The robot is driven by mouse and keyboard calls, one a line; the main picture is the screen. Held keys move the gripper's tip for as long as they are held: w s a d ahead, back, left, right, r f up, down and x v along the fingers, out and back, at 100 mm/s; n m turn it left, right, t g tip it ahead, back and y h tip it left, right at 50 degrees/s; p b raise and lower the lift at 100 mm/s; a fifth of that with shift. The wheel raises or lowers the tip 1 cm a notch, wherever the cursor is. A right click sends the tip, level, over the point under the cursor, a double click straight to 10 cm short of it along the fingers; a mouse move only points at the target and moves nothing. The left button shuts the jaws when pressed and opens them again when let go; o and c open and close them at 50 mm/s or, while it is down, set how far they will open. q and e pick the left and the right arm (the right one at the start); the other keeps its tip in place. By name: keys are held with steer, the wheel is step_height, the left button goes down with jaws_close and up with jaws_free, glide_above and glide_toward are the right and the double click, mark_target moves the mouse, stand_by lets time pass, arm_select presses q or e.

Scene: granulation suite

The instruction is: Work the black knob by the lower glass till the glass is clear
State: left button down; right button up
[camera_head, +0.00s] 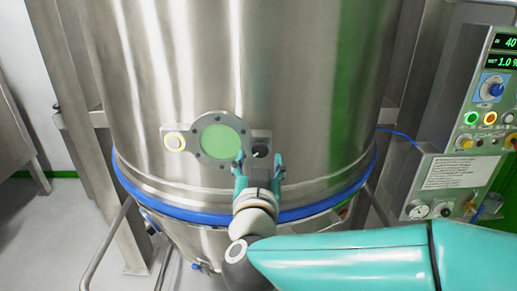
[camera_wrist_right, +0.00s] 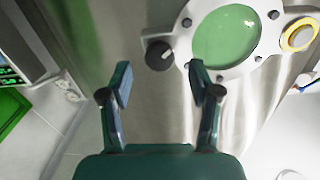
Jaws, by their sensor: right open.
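The lower glass (camera_head: 221,142) is a round pane in a bolted steel flange on the steel vessel, and it looks evenly green. It also shows in the right wrist view (camera_wrist_right: 227,38). The black knob (camera_head: 261,151) sits on the bracket just right of the glass. In the right wrist view the knob (camera_wrist_right: 159,55) is beside the flange, beyond the fingertips. My right gripper (camera_head: 259,160) is open, its fingers on either side of the knob in the head view. The wrist view (camera_wrist_right: 160,82) shows nothing between the fingers. My left gripper is not in view.
A cream button with a yellow ring (camera_head: 175,142) is on the bracket left of the glass. A blue band (camera_head: 310,207) circles the vessel below. A control panel (camera_head: 490,90) with lit buttons stands at the right, with gauges under it. Steel tube legs flank the vessel.

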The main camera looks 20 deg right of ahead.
mark_target(260, 152)
steer(key=shift+x, duration=1.8)
